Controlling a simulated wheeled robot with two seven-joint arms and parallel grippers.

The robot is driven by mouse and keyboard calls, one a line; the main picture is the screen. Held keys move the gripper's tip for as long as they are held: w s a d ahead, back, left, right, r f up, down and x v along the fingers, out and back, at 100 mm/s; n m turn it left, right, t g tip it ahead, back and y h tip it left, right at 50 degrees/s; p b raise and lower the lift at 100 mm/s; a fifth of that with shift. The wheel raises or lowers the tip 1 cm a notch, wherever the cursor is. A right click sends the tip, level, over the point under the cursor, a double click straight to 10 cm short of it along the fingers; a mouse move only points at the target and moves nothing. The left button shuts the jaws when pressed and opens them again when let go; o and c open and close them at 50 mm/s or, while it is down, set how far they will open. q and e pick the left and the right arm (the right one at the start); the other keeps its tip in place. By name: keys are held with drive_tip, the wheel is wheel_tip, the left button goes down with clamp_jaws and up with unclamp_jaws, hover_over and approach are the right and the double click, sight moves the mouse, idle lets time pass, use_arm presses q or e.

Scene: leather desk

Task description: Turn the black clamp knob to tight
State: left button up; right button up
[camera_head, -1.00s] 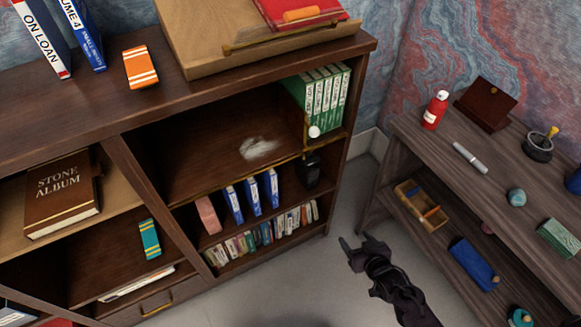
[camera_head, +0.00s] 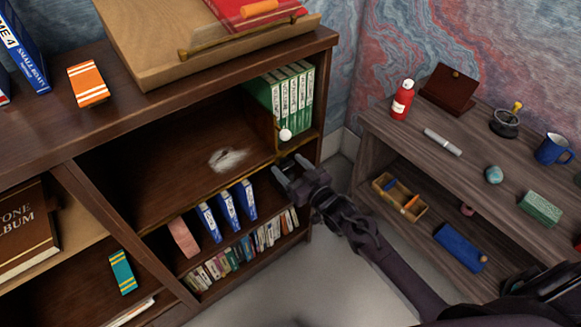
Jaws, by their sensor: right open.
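The black clamp knob (camera_head: 287,165) is a small dark shape under the front edge of the middle shelf, below the white ball (camera_head: 285,134). My right gripper (camera_head: 291,167) is in front of it, with its two fingertips apart and pointing at the shelf edge. The gripper hides most of the knob. The fingers appear to lie on either side of it, but I cannot tell whether they touch it. My left gripper is not in view.
Green binders (camera_head: 283,95) stand above the knob. Blue-spined books (camera_head: 227,212) and small books (camera_head: 250,245) fill the shelf below. A side table (camera_head: 415,150) with a red bottle (camera_head: 402,100) stands at right. Grey floor lies between the two pieces of furniture.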

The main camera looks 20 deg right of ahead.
drive_tip(key=c, duration=1)
